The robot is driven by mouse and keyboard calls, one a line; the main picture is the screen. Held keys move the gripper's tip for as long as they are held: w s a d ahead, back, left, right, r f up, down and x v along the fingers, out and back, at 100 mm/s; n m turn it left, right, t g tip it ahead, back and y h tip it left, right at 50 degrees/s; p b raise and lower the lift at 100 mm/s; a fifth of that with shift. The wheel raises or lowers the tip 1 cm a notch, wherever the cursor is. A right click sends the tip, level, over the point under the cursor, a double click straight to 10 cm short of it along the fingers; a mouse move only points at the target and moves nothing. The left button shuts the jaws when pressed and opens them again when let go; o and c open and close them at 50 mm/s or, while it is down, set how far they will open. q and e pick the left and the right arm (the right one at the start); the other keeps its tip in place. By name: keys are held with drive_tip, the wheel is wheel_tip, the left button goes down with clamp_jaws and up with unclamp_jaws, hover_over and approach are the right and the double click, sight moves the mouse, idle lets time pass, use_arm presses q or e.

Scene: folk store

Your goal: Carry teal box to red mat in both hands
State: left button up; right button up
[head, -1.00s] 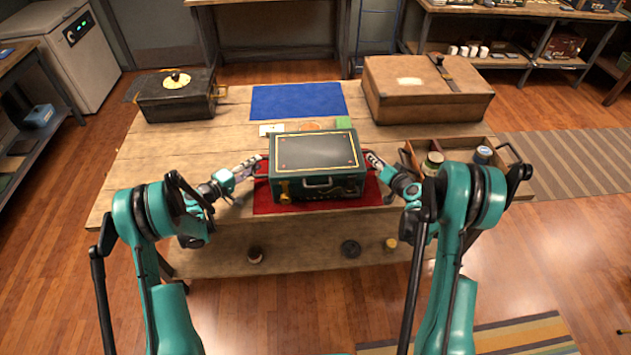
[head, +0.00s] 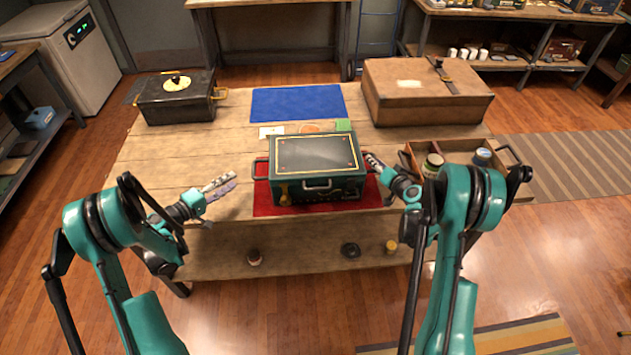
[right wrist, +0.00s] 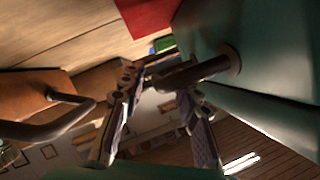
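The teal box (head: 318,189) sits upright on the red mat (head: 263,202), which shows at its left, front and right edges. The box has a dark lid with a yellow border and a handle on each side. Its left handle (head: 260,169) is free. My left gripper (head: 226,183) is open and empty, left of the box and apart from it. My right gripper (head: 370,160) is at the box's right side. In the right wrist view its fingers (right wrist: 155,115) are spread, with the right handle (right wrist: 190,74) near and between their tips.
A blue mat (head: 298,102) lies behind the box. A black box (head: 178,103) stands at the back left and a brown case (head: 425,95) at the back right. A wooden tray (head: 462,147) with jars is close to my right arm. The table's left front is clear.

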use_arm(q)
drive_tip(key=shift+s+a, duration=0.2)
drive_tip(key=shift+s, duration=0.05)
use_arm(e)
drive_tip(key=shift+s+d+r, duration=0.1)
drive_tip(key=shift+s+d, duration=0.05)
drive_tip(key=shift+s, duration=0.2)
drive_tip(key=v, duration=1.1)
use_arm(q)
drive_tip(key=shift+r, duration=0.15)
use_arm(e)
drive_tip(key=shift+s+r, duration=0.1)
